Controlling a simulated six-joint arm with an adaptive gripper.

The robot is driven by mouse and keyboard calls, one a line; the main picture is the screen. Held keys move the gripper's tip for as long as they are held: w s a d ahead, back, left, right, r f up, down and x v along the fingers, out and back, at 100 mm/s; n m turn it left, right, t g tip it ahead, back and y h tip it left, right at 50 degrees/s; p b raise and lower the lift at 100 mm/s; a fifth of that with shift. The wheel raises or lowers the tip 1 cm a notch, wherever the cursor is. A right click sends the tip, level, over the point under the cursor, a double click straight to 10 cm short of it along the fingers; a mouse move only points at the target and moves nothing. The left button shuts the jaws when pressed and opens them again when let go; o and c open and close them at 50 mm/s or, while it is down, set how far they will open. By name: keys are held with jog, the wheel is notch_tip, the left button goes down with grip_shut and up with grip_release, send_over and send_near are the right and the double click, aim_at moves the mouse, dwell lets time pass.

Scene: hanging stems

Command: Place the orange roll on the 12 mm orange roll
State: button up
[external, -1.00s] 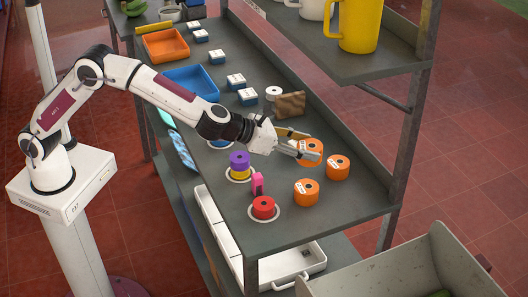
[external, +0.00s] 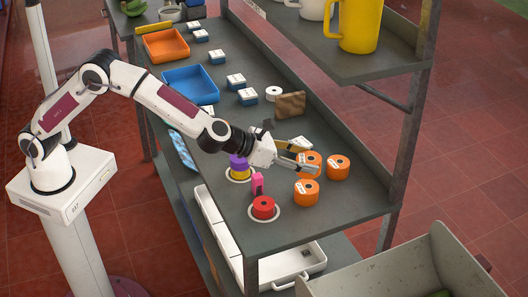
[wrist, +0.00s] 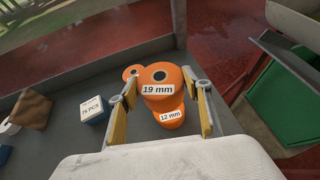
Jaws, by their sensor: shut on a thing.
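The orange roll marked 19 mm (wrist: 158,75) is between the fingertips of my gripper (wrist: 161,82), which is shut on it. In the external view my gripper (external: 302,157) holds this roll (external: 313,158) above the shelf top, tilted slightly. The orange roll marked 12 mm (wrist: 171,119) shows just below the held roll in the wrist view, which partly covers it. It seems to be the front orange roll (external: 306,191) in the external view. A third orange roll (external: 338,167) stands to the right and is partly hidden in the wrist view (wrist: 129,72).
A red roll (external: 263,207) and a purple roll on a yellow one (external: 239,163) stand on white rings, with a pink object (external: 257,183) between them. A brown block (external: 290,105), a white roll (external: 274,93) and small boxes (external: 247,97) are farther back. The upper shelf (external: 330,55) overhangs.

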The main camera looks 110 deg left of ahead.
aim_at(302, 174)
jog(key=shift+f, duration=0.9)
jog(key=shift+f, duration=0.1)
jog(key=shift+f, duration=1.8)
jog(key=shift+f, duration=0.1)
jog(key=o, duration=1.2)
jog(key=shift+d, duration=0.1)
